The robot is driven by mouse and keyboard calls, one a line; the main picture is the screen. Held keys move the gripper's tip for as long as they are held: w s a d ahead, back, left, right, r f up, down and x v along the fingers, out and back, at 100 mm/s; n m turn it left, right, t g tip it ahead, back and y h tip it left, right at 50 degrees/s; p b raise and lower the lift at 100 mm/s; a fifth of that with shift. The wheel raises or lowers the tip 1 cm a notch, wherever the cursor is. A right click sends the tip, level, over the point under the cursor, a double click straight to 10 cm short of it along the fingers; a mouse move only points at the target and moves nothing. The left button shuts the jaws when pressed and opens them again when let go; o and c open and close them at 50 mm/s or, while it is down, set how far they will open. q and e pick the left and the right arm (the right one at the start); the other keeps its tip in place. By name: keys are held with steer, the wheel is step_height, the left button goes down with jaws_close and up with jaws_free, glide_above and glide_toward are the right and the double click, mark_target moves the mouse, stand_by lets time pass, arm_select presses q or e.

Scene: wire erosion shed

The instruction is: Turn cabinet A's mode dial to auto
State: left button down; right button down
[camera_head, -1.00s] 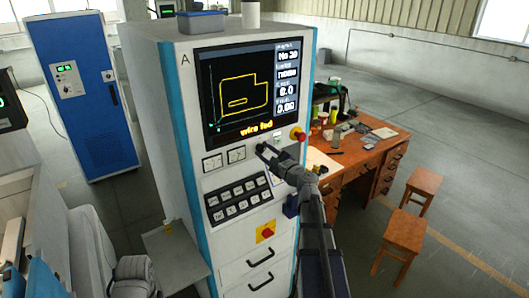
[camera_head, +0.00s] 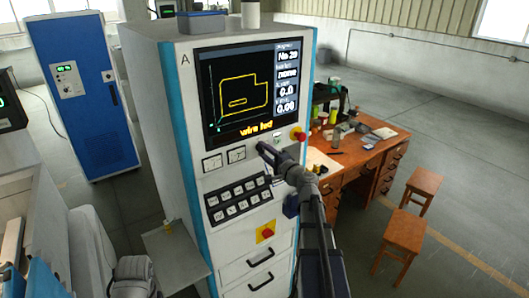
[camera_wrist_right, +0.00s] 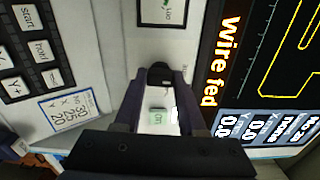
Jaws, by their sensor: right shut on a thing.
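Cabinet A (camera_head: 148,90) is a tall white cabinet with blue edges, an "A" at its top left and a dark screen (camera_head: 240,92). Its mode dial (camera_wrist_right: 160,70) looks like a small black knob on the panel, mostly hidden behind the fingers; its pointer and position marks cannot be read. My right gripper (camera_head: 263,150) is at the panel below the screen. In the right wrist view its two fingers (camera_wrist_right: 162,80) are shut on the knob from both sides. My left gripper is not in view.
A red emergency knob (camera_head: 298,134), gauges (camera_head: 237,155), a black keypad (camera_head: 238,199) and a red switch on yellow (camera_head: 266,233) surround the gripper. A wooden desk (camera_head: 365,160) stands to the right.

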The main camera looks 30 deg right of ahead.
steer(key=shift+n, duration=0.5)
steer(key=shift+c, duration=2.4)
jaws_free()
steer(key=shift+s, duration=0.1)
steer(key=s, duration=0.7)
steer(key=shift+s+d, duration=0.25)
steer(key=shift+s, duration=0.05)
